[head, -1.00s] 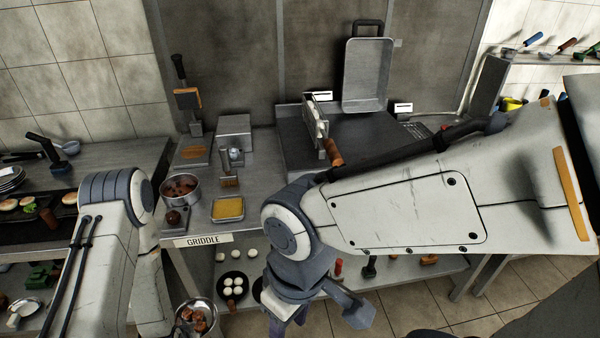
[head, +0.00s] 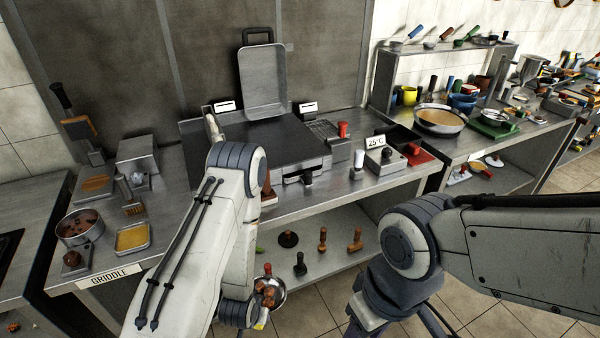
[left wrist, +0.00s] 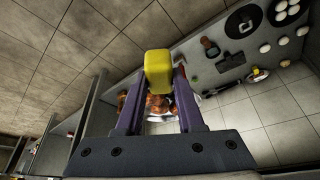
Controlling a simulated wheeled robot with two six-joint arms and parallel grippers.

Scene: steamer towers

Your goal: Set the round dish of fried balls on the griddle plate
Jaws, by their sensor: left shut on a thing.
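The round dish of fried balls (head: 279,299) is a silver bowl holding several brown balls. In the head view it hangs low by my left wrist, in front of the lower shelf and partly hidden by my arm. In the left wrist view, my left gripper (left wrist: 158,82) is shut, with a yellow block (left wrist: 158,62) at its fingertips; the balls (left wrist: 157,104) show between the purple fingers. The griddle plate (head: 262,140) is a dark flat surface on the counter, above and beyond the dish, bare where visible. My right arm is at lower right; its gripper fingers are out of frame.
An upright grey tray (head: 263,85) stands behind the plate. A pot (head: 76,228) and a yellow-filled pan (head: 132,237) are at left. A control box (head: 385,160) is right of the plate. The lower shelf (head: 335,238) holds small tools and lies under the counter edge.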

